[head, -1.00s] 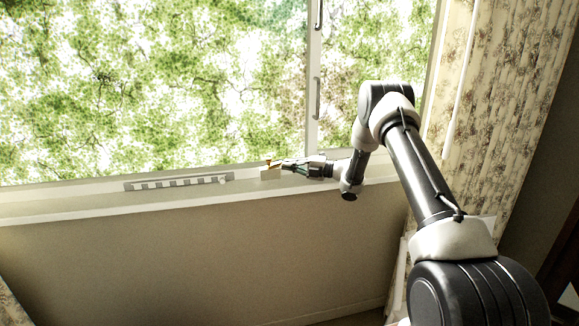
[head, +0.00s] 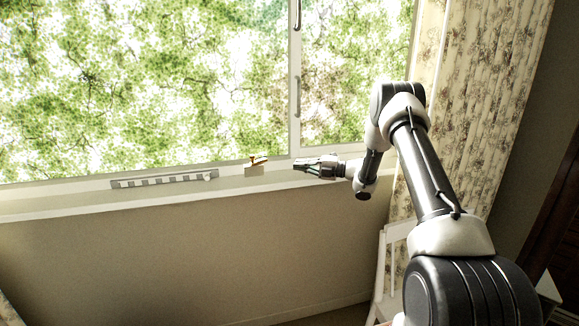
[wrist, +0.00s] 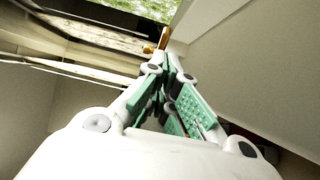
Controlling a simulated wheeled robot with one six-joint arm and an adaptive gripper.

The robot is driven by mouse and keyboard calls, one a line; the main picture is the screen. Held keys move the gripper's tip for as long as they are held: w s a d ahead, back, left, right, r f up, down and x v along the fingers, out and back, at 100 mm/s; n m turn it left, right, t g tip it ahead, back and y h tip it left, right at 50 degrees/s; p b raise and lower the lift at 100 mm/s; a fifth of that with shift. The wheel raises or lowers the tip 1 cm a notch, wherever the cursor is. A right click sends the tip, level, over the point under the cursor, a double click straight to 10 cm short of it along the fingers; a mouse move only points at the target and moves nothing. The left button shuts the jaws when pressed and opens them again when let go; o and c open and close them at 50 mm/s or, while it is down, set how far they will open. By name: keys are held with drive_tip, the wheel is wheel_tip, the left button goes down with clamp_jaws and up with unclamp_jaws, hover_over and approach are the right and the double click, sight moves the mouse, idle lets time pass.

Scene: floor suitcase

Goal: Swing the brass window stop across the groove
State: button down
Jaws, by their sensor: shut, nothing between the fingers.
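The brass window stop (head: 260,160) sits on a small pale block (head: 255,171) on the window sill, and a short brass arm points to the right. In the wrist view the brass stop (wrist: 163,38) shows just beyond the fingertips. My gripper (head: 296,168) is to the right of the stop, with a clear gap between them in the head view. Its green-padded fingers (wrist: 168,66) are shut and empty.
A grey and white striped strip (head: 165,180) lies on the sill left of the stop. The window (head: 140,90) is behind, with a handle (head: 297,95) on its upright. A patterned curtain (head: 480,90) hangs at the right. A white chair (head: 393,250) stands below.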

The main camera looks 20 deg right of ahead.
drive_tip(key=shift+v, duration=0.85)
drive_tip(key=shift+w+d, duration=0.1)
drive_tip(key=shift+w, duration=0.05)
